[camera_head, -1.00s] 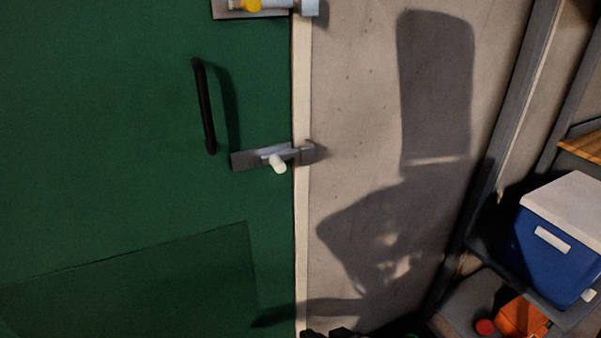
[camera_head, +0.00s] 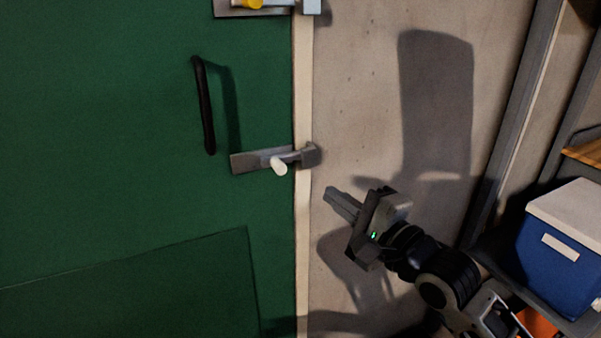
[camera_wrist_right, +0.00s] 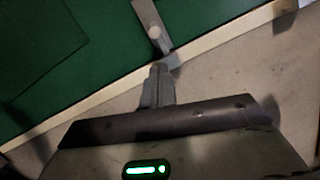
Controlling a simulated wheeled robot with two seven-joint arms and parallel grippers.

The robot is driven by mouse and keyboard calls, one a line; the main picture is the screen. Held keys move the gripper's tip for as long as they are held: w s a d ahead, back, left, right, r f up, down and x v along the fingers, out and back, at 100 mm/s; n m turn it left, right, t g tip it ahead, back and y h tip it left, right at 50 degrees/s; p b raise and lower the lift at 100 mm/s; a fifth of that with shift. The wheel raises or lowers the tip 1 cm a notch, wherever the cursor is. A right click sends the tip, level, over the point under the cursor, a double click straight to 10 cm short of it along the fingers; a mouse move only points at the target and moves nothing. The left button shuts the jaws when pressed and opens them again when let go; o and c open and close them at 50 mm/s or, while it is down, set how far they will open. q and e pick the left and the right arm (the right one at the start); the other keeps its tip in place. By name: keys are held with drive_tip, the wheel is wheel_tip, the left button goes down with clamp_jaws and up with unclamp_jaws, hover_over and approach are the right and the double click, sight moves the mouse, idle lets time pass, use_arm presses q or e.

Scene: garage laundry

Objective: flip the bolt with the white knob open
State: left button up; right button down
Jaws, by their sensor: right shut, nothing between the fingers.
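The bolt with the white knob (camera_head: 279,166) is a grey metal bar on a plate (camera_head: 246,161) at the right edge of the green door (camera_head: 120,120). Its bar reaches across the pale door edge into a catch (camera_head: 310,155) on the frame side. My right gripper (camera_head: 332,195) is shut and empty, to the lower right of the knob and apart from it in the head view. My left gripper is not in view.
A second bolt with a yellow knob (camera_head: 252,3) is at the top of the door. A black handle (camera_head: 204,105) is on the door left of the bolts. A shelf with a blue cooler (camera_head: 556,250) stands at the right. The concrete wall (camera_head: 360,100) is bare.

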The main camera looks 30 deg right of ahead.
sight(278, 173)
drive_tip(key=w, duration=0.3)
drive_tip(key=w+a+p, duration=0.1)
drive_tip(key=w, duration=0.5)
drive_tip(key=shift+w+a+r, duration=0.3)
drive_tip(key=shift+w+a, duration=0.1)
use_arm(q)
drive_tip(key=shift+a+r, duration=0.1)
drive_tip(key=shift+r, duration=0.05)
